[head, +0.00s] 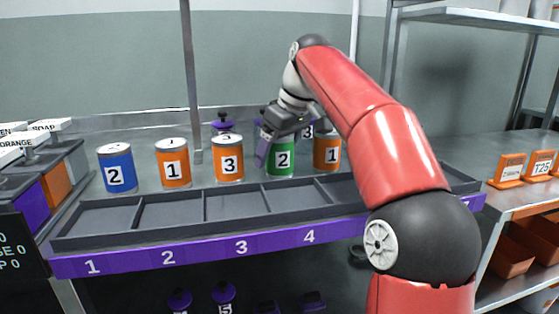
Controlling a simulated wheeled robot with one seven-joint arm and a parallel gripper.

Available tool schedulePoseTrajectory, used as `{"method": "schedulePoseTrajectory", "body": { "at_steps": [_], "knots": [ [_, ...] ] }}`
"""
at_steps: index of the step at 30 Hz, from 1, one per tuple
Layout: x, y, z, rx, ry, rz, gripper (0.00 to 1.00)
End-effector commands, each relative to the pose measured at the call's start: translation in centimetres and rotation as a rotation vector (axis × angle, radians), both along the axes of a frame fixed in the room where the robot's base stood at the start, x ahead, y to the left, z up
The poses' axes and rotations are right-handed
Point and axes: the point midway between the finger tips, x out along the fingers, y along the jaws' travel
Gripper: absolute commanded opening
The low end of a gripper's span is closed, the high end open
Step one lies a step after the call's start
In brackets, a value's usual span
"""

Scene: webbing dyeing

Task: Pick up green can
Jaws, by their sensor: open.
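The green can (281,161), with a white label marked 2, stands upright on the bench behind the divided grey tray (60,241). It is between an orange can marked 3 (228,161) and an orange can marked 1 (328,154). My gripper (272,150) is open at the green can, reaching down from above. One purple-tinted finger shows at the can's left side. The other finger and the can's top are hidden by the gripper, so I cannot tell whether it touches the can.
Another orange can marked 1 (173,164) and a blue can marked 2 (117,169) stand to the left. The tray's visible compartments are empty. Labelled bins (52,186) are at the far left. Orange signs (509,170) stand on the right bench. A metal post (190,80) rises behind the cans.

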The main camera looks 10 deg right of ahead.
Motion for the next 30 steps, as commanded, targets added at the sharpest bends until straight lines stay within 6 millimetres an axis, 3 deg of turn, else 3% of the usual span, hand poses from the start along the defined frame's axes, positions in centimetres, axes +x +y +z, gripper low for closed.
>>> {"method": "schedulePoseTrajectory", "body": {
  "at_steps": [8,21,30],
  "knots": [
    [0.09,0.09,-0.28,0.0,0.0,0.0,0.79],
    [0.09,0.08,-0.26,-0.001,-0.001,0.0,0.21],
    [0.08,0.11,-0.11,0.0,-0.002,0.001,0.2]
  ]
}}
